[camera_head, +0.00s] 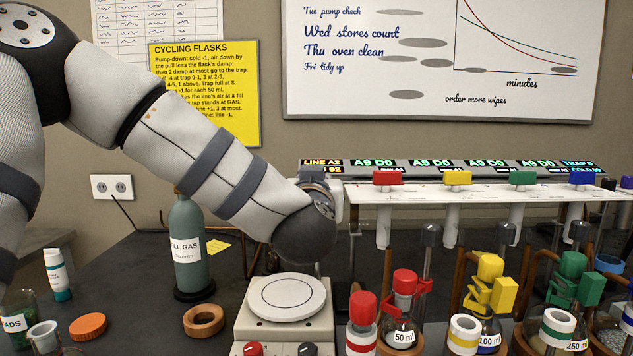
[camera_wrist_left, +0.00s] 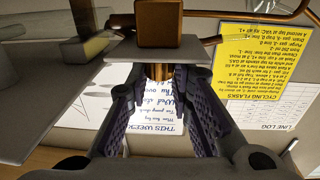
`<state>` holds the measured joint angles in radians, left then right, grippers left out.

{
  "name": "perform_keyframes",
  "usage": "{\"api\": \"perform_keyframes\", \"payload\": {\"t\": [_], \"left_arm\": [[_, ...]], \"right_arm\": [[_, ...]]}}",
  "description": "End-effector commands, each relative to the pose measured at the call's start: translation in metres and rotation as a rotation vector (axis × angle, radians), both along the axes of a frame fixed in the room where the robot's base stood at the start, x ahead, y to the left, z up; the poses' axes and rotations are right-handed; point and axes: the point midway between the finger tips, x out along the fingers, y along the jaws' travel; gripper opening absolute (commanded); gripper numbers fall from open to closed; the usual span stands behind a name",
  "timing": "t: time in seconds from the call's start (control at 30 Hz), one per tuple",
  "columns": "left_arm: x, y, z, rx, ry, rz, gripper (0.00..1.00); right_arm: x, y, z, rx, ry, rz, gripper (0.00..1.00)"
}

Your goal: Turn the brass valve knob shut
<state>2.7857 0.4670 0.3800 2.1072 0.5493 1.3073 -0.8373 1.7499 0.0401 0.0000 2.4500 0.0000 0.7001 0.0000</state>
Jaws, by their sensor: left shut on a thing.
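In the left wrist view, a brass block (camera_wrist_left: 165,24) with copper tubing sits above a grey plate. Below the plate's edge a small brass-coloured piece (camera_wrist_left: 158,72) shows between the fingertips of my left gripper (camera_wrist_left: 158,86). The gripper is shut on this piece, which appears to be the valve knob; the plate hides part of it. In the head view my left arm reaches from the left to the left end of the white manifold rail (camera_head: 480,194). My wrist hides the knob and most of the gripper there. My right gripper is not in view.
A hotplate (camera_head: 287,297) stands below my left wrist, and a green gas bottle (camera_head: 188,245) stands left of it. Stoppered flasks crowd the right front.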

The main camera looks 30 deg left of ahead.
Motion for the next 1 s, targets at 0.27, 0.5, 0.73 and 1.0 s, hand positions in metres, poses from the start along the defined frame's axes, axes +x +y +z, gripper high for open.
{"api": "perform_keyframes", "payload": {"t": [0.27,0.5,0.73,1.0], "left_arm": [[0.001,0.0,-0.002,-0.002,0.006,0.013,0.0],[0.001,0.0,-0.002,-0.003,0.005,0.013,0.25],[0.001,0.0,-0.001,-0.002,0.004,0.013,0.29],[-0.026,-0.015,0.0,0.002,0.002,0.009,0.29]], "right_arm": [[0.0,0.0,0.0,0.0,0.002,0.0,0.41],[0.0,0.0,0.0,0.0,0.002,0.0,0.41],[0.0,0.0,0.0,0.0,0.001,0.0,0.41],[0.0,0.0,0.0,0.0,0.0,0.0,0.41]]}}
